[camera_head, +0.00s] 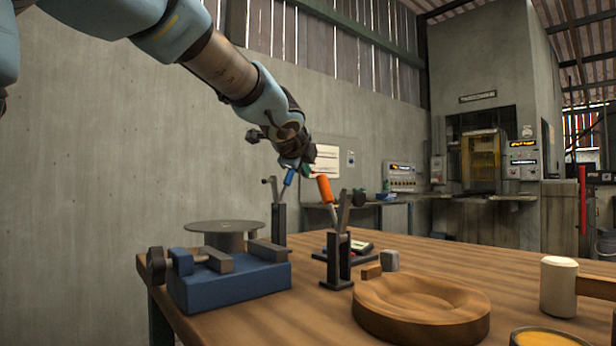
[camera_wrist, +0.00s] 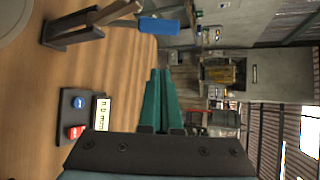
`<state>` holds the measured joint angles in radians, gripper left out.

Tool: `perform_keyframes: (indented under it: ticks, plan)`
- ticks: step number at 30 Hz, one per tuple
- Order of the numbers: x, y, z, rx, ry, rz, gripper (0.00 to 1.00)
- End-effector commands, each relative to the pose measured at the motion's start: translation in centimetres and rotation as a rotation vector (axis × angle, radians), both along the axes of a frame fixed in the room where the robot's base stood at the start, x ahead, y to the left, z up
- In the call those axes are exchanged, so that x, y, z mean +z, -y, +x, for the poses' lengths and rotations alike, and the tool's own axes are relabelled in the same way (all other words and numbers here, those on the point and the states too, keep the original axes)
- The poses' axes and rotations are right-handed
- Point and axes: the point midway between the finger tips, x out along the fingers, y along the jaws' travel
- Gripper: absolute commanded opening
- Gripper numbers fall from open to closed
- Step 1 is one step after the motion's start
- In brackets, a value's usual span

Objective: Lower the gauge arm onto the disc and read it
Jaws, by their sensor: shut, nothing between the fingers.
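A grey disc (camera_head: 224,226) lies flat at the left of the table; its edge shows in the wrist view's top left corner (camera_wrist: 14,18). Two dark posts carry tilted arms. The far arm has a blue handle (camera_head: 289,177), also in the wrist view (camera_wrist: 166,25); the near one has an orange handle (camera_head: 326,189). I cannot tell which is the gauge arm. A readout box (camera_wrist: 72,126) has a small display, its digits too small to read, and red and blue buttons. My gripper (camera_head: 303,163), with green fingers (camera_wrist: 162,72), is shut and empty, apart from the blue handle in the wrist view.
A blue vise-like block (camera_head: 228,285) stands at the front left. A round wooden form (camera_head: 421,308), small blocks (camera_head: 390,261), a mallet (camera_head: 558,286) and a yellow-filled tin (camera_head: 547,339) occupy the front right. Bare tabletop (camera_head: 470,258) lies behind them.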

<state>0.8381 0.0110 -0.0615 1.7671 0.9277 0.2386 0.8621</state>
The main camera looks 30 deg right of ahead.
Motion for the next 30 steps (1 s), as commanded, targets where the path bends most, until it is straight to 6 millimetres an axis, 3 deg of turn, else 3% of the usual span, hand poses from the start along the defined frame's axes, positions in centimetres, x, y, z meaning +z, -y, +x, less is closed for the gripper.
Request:
perform_keyframes:
  ticks: [12, 15, 21, 30]
  plan:
    - [-2.9, 4.8, 5.9, 0.003, -0.004, 0.001, 0.00]
    - [-1.7, 3.1, 5.9, 0.005, -0.004, -0.003, 0.00]
    - [-1.1, 1.4, 6.0, 0.003, -0.004, -0.002, 0.00]
    - [-1.1, 1.0, 6.0, 0.002, -0.003, -0.001, 0.00]
